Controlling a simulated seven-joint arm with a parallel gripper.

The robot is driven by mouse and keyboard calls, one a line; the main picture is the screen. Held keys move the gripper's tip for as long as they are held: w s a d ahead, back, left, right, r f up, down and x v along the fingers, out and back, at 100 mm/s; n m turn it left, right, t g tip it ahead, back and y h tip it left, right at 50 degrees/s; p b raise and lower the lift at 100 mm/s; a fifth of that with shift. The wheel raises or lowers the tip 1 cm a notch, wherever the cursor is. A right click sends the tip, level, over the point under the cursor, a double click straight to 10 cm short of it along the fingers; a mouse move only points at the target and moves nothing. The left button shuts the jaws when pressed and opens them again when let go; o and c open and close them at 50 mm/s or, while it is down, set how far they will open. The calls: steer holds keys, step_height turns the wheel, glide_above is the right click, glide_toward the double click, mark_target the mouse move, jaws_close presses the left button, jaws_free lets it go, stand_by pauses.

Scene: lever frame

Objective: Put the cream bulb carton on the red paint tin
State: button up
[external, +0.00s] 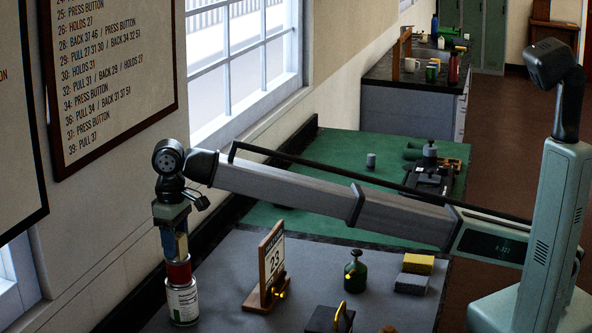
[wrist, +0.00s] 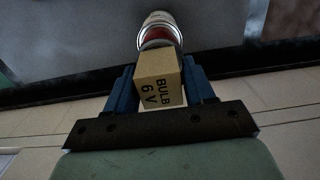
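My gripper (external: 176,247) points down at the left end of the bench, with its blue fingers on both sides of the cream bulb carton (wrist: 158,84). The carton, printed "BULB 6 V", is gripped between them; a narrow part of it shows in the external view (external: 182,246). The red paint tin (external: 179,273) is directly below the carton, above a white-labelled can body (external: 183,301). I cannot tell whether these are one tin or two stacked. Red and a silver rim show past the carton in the wrist view (wrist: 157,34). Whether carton and tin touch is unclear.
A wooden calendar stand (external: 268,268) is right of the tin. Further right are a green bottle (external: 355,272), sponges (external: 416,272) and a dark box with a yellow handle (external: 332,319). The wall is close at left. Grey bench is free between calendar and bottle.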

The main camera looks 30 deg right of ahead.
steer(key=o, duration=0.3)
step_height(320, 180, up, 12)
steer(key=shift+r, duration=0.15)
stand_by(0.6)
